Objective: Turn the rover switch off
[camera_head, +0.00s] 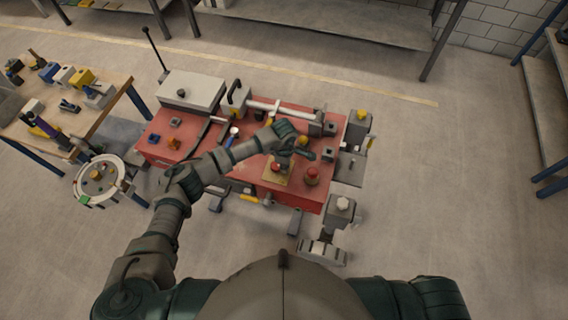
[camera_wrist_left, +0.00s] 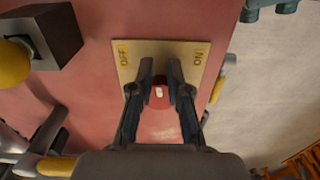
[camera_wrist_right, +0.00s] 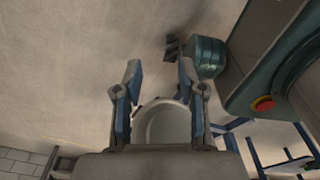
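The red rover (camera_head: 190,140) stands in the middle of the head view. On its top is a yellowish switch plate (camera_head: 270,178), also seen in the left wrist view (camera_wrist_left: 130,52), with OFF at its left and ON at its right. A red switch handle (camera_wrist_left: 158,98) with a white mark stands between the fingers of my left gripper (camera_wrist_left: 160,68), roughly midway between the labels. The fingers are partly closed beside the handle; I cannot tell whether they grip it. In the head view my left gripper (camera_head: 294,158) is over the plate. My right gripper (camera_wrist_right: 160,75) is open and empty.
A red knob (camera_head: 312,173) stands just right of the plate. A grey box (camera_head: 190,90) and a light-coloured tube (camera_head: 275,106) lie on the rover's far part. A wooden table (camera_head: 90,120) with small parts is at left, beside a round white stand (camera_head: 98,180).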

